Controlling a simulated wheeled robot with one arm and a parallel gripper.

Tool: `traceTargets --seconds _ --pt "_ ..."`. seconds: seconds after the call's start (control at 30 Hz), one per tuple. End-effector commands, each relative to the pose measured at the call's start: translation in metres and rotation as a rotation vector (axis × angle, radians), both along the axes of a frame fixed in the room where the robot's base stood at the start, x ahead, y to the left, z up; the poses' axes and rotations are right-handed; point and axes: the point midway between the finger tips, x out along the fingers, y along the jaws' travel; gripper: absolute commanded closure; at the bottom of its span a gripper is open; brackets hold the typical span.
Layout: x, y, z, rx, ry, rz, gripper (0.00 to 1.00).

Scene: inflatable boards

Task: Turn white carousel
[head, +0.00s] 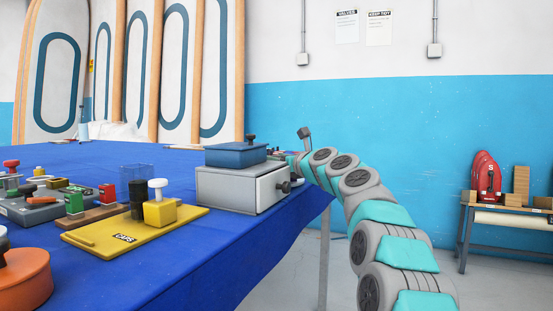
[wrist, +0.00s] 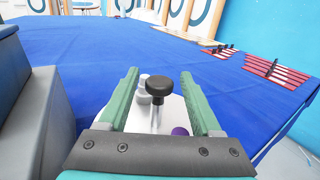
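A white piece (wrist: 174,112), seemingly the white carousel, lies on the blue cloth in the wrist view, mostly hidden by my gripper. A black round knob (wrist: 159,84) on a metal stem rises in front of it. A small grey peg (wrist: 142,80) and a purple round part (wrist: 180,131) show beside the stem. My gripper (wrist: 158,88) is open, its green fingers on either side of the knob with gaps showing. In the head view my arm reaches behind the grey drawer box, which hides the carousel.
The grey drawer box (head: 230,190) with a blue box (head: 235,155) on top stands close left of my gripper. A yellow tray (head: 130,232) and several coloured parts fill the table's left. Red slatted racks (wrist: 275,70) lie at right.

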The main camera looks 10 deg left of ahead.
Motion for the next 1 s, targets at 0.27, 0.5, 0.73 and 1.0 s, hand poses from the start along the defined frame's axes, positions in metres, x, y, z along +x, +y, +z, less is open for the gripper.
traceTargets --seconds 0.27,0.5,0.73,1.0 --pt "-0.001 0.0 0.001 0.001 -0.001 0.0 0.33" --pt "-0.01 -0.011 0.004 0.004 -0.004 -0.002 0.33" --pt "-0.028 -0.03 0.003 0.005 -0.003 -0.002 0.33" --pt "-0.046 -0.05 0.002 0.002 -0.002 0.0 0.33"
